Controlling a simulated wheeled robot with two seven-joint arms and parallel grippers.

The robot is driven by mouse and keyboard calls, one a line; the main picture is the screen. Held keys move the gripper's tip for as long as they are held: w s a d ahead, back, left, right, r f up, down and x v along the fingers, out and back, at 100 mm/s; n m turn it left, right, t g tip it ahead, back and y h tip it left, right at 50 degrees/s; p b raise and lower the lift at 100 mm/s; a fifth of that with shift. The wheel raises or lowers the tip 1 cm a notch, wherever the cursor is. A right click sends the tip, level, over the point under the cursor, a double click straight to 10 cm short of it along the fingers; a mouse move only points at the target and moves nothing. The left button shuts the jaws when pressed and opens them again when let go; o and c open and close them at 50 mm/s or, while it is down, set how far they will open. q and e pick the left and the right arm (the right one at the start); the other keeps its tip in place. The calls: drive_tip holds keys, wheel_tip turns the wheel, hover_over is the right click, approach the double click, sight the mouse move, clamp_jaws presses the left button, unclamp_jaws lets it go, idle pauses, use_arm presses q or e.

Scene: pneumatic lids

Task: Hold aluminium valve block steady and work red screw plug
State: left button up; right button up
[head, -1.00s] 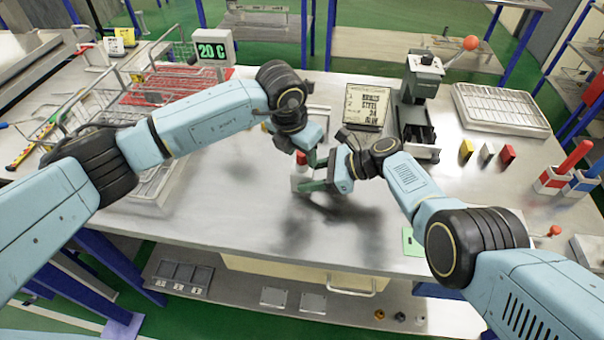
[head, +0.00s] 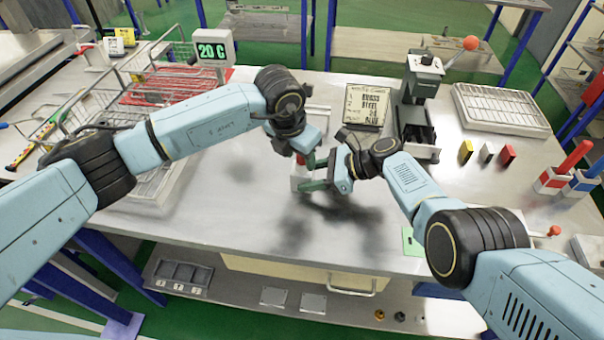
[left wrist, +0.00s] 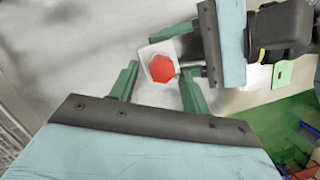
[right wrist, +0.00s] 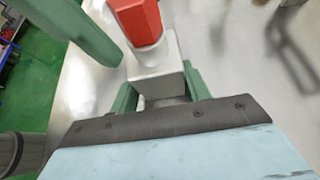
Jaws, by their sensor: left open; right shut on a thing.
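The aluminium valve block (right wrist: 172,82) is a pale grey block. The red screw plug (right wrist: 137,20) is a hexagonal head standing on it. My right gripper (right wrist: 160,94) is shut on the block, one green finger on each side. My left gripper (left wrist: 160,88) is open, its fingers on either side of the red plug (left wrist: 162,68) with gaps showing. In the head view the block (head: 297,182) is partly hidden by my grippers, and only a bit of the red plug (head: 300,158) shows. I cannot tell whether the block touches the bench.
Wire baskets (head: 150,95) stand to the left. A sign board (head: 367,107) and a grey press-like device (head: 420,100) are behind the block. A slatted tray (head: 500,108) and red, white and yellow pieces lie to the right. The bench front (head: 250,225) is clear.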

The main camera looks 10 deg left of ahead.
use_arm(q)
drive_tip(key=m, duration=0.4)
drive_tip(key=shift+w+a+g+h, duration=0.15)
drive_tip(key=shift+w+g+h, duration=0.15)
drive_tip(key=shift+h, duration=0.1)
drive_tip(key=m, duration=0.4)
drive_tip(key=shift+a+g, duration=0.1)
drive_tip(key=shift+g, duration=0.3)
drive_tip(key=shift+w+m, duration=0.1)
drive_tip(key=shift+m, duration=0.2)
drive_tip(key=m, duration=0.1)
drive_tip(key=m+g, duration=0.1)
drive_tip(key=m, duration=0.3)
drive_tip(key=shift+w+h, duration=0.3)
drive_tip(key=shift+w+m+g, duration=0.1)
drive_tip(key=shift+m+g, duration=0.4)
drive_tip(key=shift+m, duration=0.7)
